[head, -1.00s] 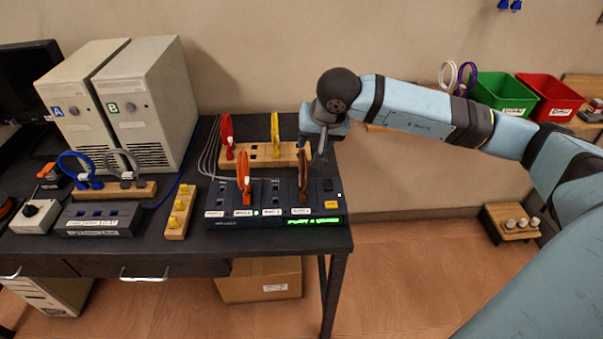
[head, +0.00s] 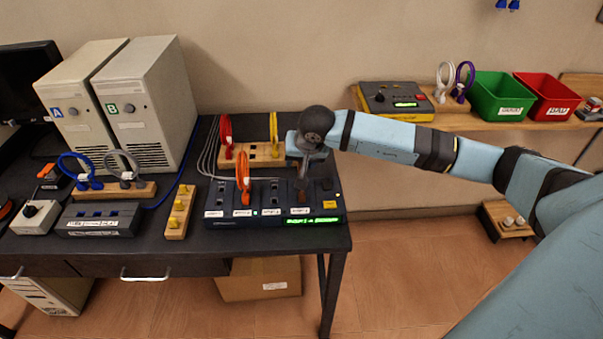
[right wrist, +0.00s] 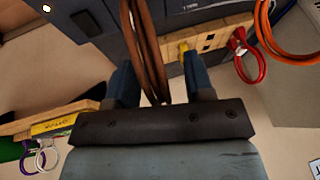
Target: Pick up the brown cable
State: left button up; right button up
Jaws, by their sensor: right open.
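The brown cable (right wrist: 150,45) is a loop that stands between the two fingers of my right gripper (right wrist: 159,62) in the right wrist view. The fingers are open, with a gap on the right side of the cable. In the head view my right gripper (head: 303,180) is over the right part of the dark device (head: 268,222) and hides most of the cable. Only the cable's low end (head: 299,210) shows there, at the device. My left gripper is not in view.
An orange cable (head: 243,185) stands in the same device, to the left. Behind it a wooden block (head: 240,152) holds a red cable (head: 226,130) and a yellow cable (head: 274,128). Two computer towers (head: 150,90) stand at the left.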

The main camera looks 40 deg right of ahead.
grip_shut()
jog(key=shift+r, duration=0.1)
